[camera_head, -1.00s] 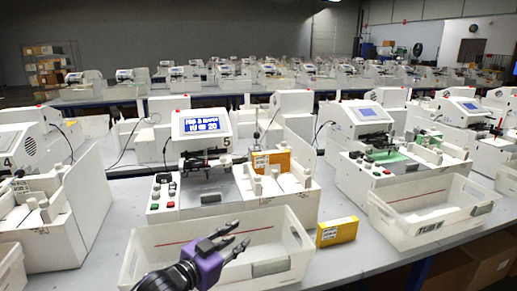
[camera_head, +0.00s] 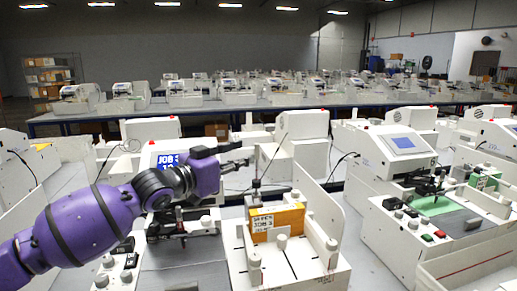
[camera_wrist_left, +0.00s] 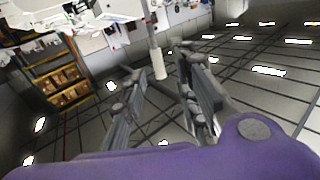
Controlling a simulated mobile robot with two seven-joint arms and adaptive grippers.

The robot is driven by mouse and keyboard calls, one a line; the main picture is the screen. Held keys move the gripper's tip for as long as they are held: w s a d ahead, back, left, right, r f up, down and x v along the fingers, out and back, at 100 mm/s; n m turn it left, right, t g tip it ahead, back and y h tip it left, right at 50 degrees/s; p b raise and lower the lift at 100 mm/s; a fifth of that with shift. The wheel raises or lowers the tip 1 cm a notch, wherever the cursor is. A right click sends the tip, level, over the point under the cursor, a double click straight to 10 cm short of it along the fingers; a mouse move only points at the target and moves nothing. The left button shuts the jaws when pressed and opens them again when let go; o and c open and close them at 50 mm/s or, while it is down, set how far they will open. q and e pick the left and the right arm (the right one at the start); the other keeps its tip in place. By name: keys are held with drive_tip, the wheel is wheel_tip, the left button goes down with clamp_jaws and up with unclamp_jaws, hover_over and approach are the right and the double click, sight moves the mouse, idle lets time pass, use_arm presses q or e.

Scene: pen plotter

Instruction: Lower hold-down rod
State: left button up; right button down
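My right gripper is out of view.
My left forearm hides part of the plotter's screen (camera_head: 168,160). A white side wall (camera_head: 318,215) with knobs stands right of the box. Another plotter (camera_head: 405,150) with a green sheet stands to the right. More machines fill the tables behind.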

sight(256, 152)
use_arm(q)
drive_tip(key=x, duration=0.6)
drive_tip(key=shift+w+d+r, duration=0.1)
drive_tip(key=shift+d, duration=0.25)
clamp_jaws()
